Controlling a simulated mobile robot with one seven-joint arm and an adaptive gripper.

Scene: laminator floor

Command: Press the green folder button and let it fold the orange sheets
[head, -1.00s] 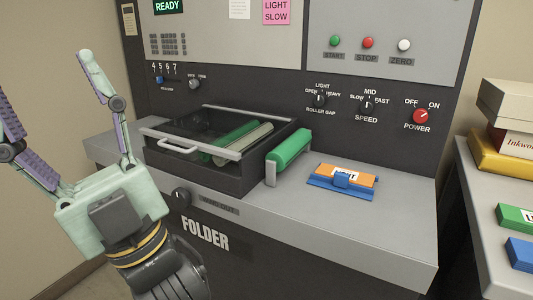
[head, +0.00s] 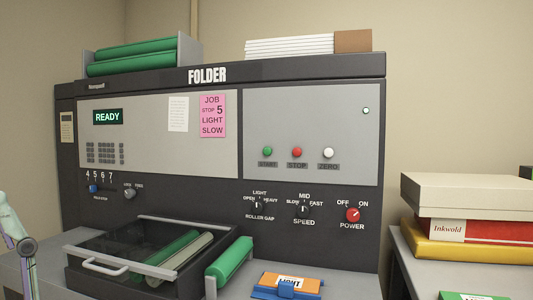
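The green START button (head: 267,151) is on the grey right-hand panel of the folder (head: 310,110), beside a red STOP button (head: 297,152) and a white ZERO button (head: 328,153). Part of my gripper (head: 18,243) shows at the left edge, well away from the button. Most of it is out of view, so its opening cannot be told.
A READY display (head: 108,117) is lit. A pink note (head: 212,116) reads JOB STOP 5 LIGHT SLOW. A dark tray (head: 105,279) and green roller (head: 229,260) occupy the ledge. Boxes (head: 470,193) stand at right.

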